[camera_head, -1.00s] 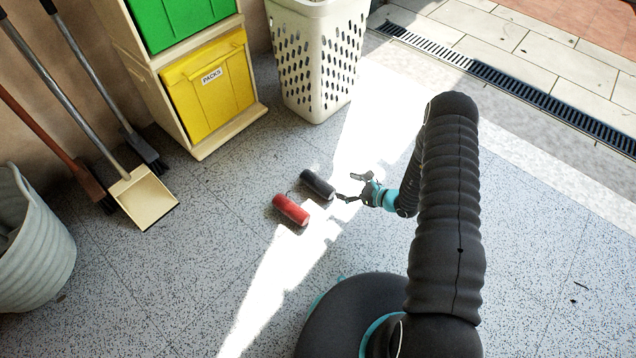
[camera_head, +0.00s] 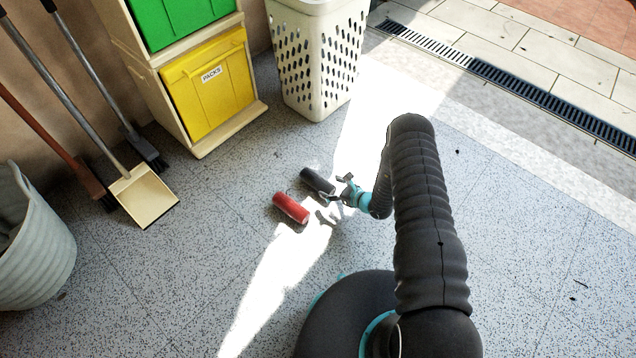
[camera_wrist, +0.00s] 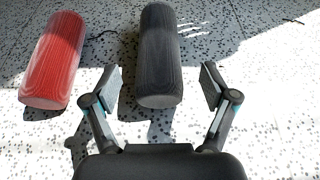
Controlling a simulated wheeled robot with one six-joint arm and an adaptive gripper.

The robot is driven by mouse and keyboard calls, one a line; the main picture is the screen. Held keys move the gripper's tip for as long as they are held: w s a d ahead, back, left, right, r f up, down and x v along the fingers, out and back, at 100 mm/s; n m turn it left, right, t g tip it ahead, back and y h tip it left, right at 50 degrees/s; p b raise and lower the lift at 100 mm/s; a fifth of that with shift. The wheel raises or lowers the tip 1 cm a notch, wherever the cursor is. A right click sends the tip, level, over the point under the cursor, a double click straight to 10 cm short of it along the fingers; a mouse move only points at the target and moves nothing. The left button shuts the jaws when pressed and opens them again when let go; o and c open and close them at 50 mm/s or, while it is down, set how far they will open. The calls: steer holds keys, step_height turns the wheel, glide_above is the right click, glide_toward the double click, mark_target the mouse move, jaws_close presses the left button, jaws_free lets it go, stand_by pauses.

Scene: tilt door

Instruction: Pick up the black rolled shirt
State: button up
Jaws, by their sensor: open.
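The black rolled shirt (camera_head: 317,181) lies on the speckled floor, its near end by my gripper (camera_head: 336,190). In the wrist view the black rolled shirt (camera_wrist: 159,58) points away from me, and its near end lies ahead of and between the two fingertips of my gripper (camera_wrist: 161,88). The fingers are open and empty, with a gap to the roll on each side. A red rolled shirt (camera_head: 291,208) lies beside the black one, and in the wrist view it is to the left (camera_wrist: 54,60), outside the left finger.
A white perforated basket (camera_head: 318,65) and a cabinet with a yellow bin (camera_head: 208,83) stand behind. A dustpan (camera_head: 143,194) and brooms lean at left, near a grey tub (camera_head: 32,245).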

mark_target(321, 183)
steer(key=x, duration=0.5)
steer(key=shift+s, duration=0.15)
steer(key=c, duration=1.3)
steer(key=shift+r, duration=0.1)
